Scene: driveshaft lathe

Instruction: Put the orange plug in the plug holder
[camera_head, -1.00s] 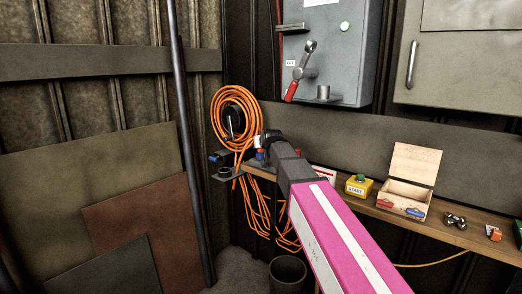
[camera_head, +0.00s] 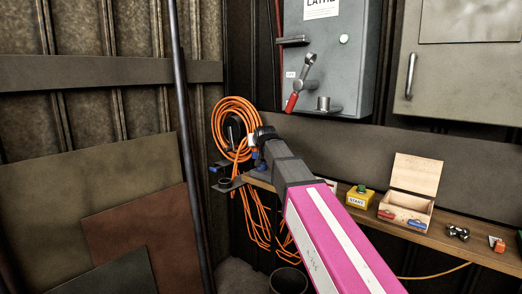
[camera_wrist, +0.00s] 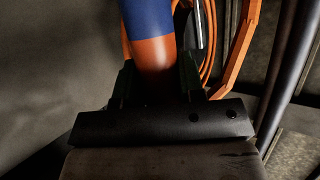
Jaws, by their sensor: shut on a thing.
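The orange plug (camera_wrist: 153,52), a cylinder with a blue upper part and an orange lower part, stands between the fingers of my gripper (camera_wrist: 156,80) in the wrist view. The gripper is shut on it. In the head view my gripper (camera_head: 262,136) is beside the orange cable coil, above the left end of the shelf. The plug is mostly hidden there. A dark bracket with a round ring (camera_head: 226,183), which looks like the plug holder, sticks out below and left of the gripper. I cannot see into the ring clearly.
The orange cable coil (camera_head: 234,118) hangs close behind and left of the gripper. The wooden shelf (camera_head: 450,242) carries a yellow start button (camera_head: 359,197) and an open wooden box (camera_head: 410,198). A grey lever box (camera_head: 345,62) hangs above. A dark pole (camera_head: 187,150) stands left.

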